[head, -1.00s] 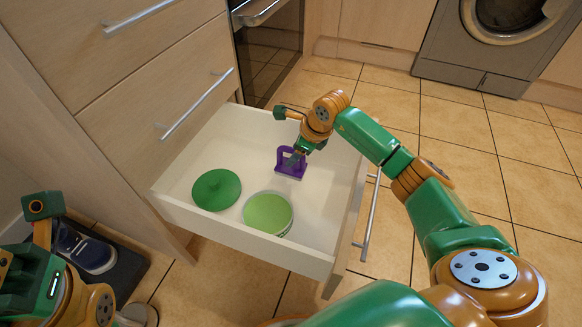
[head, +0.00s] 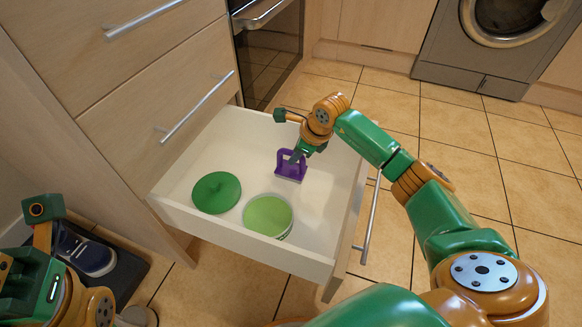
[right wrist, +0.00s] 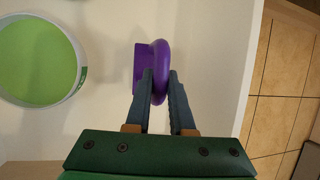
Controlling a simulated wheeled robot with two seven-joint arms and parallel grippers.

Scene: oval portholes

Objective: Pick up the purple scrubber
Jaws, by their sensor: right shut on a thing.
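The purple scrubber (head: 290,169) is in the open drawer (head: 175,210), near its back right in the head view. It has a loop handle on top and a flat base. My right gripper (head: 297,157) is shut on the handle from above. In the right wrist view the two dark fingers (right wrist: 161,82) stand either side of the purple handle (right wrist: 160,60). I cannot tell whether the scrubber's base touches the drawer floor. My left arm (head: 40,235) shows at the lower left; its fingers are not in view.
A green round lid (head: 216,192) and a light green tub (head: 268,215) stand in the drawer, left of and in front of the scrubber. The drawer's walls surround them. Dark blue shoes (head: 85,250) lie on a mat at the lower left. Tiled floor is clear at right.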

